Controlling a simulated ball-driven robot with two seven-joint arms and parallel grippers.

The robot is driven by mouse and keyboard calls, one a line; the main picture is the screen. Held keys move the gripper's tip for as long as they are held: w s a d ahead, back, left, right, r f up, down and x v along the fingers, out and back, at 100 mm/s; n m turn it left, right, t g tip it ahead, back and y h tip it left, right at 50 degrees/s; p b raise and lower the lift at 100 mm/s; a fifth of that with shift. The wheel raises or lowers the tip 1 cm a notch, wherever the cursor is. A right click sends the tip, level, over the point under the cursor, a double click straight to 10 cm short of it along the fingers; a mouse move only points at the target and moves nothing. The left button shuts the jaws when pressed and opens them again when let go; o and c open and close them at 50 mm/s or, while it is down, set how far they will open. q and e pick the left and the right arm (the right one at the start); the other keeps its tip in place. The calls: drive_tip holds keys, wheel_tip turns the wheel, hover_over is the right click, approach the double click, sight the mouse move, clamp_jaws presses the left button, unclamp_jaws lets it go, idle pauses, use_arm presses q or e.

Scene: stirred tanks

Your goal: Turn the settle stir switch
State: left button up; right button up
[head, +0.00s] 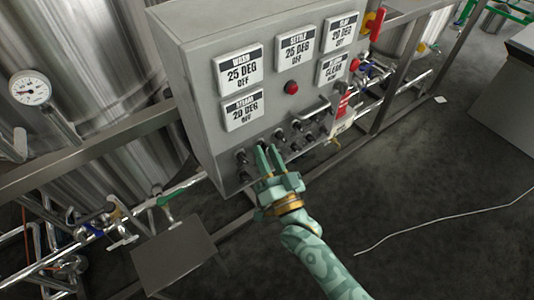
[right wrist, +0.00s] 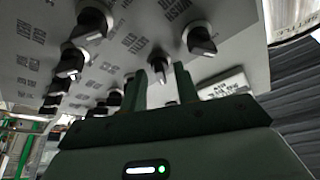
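The grey control box (head: 205,100) carries rows of black rotary switches (head: 279,134) low on its front. The settle display (head: 296,46) above them reads 25 DEG, OFF. My right gripper (head: 268,152) is at the lower switches, its two fingers a little apart. In the right wrist view, a black switch (right wrist: 158,66) shows in the gap between the fingers. I cannot tell whether they touch it. Another switch (right wrist: 199,39) is to its right. My left gripper is not in view.
Wash (head: 239,72) and steam (head: 242,109) displays are at the left of the box. A red button (head: 291,88) sits above the switches. A steel tank (head: 100,60) and pipes with valves are at the left. The dark floor (head: 430,180) at right is mostly clear.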

drive_tip(key=v, duration=1.6)
drive_tip(key=s+d+f+n+g+h, duration=0.1)
drive_tip(key=s+d+f+n+g, duration=0.15)
drive_tip(key=f, duration=0.55)
drive_tip(key=s+d+f+n+g+h, duration=0.15)
drive_tip(key=f+g, duration=0.25)
drive_tip(key=f, duration=0.4)
drive_tip(key=s+d+f+n+g+h, duration=0.1)
drive_tip(key=s+f+g, duration=0.15)
drive_tip(key=f, duration=0.55)
drive_tip(key=s+d+f+g+h, duration=0.2)
drive_tip(key=s+d+f+g, duration=0.3)
drive_tip(key=s, duration=0.8)
drive_tip(key=s+d+f+g+h, duration=0.3)
drive_tip(key=s+d+f+g, duration=0.2)
drive_tip(key=s+d+f, duration=0.4)
drive_tip(key=s+f, duration=0.1)
drive_tip(key=s, duration=0.2)
drive_tip(key=shift+s+d+f+n, duration=0.2)
drive_tip(key=shift+s+f+n, duration=0.1)
drive_tip(key=shift+s, duration=0.1)
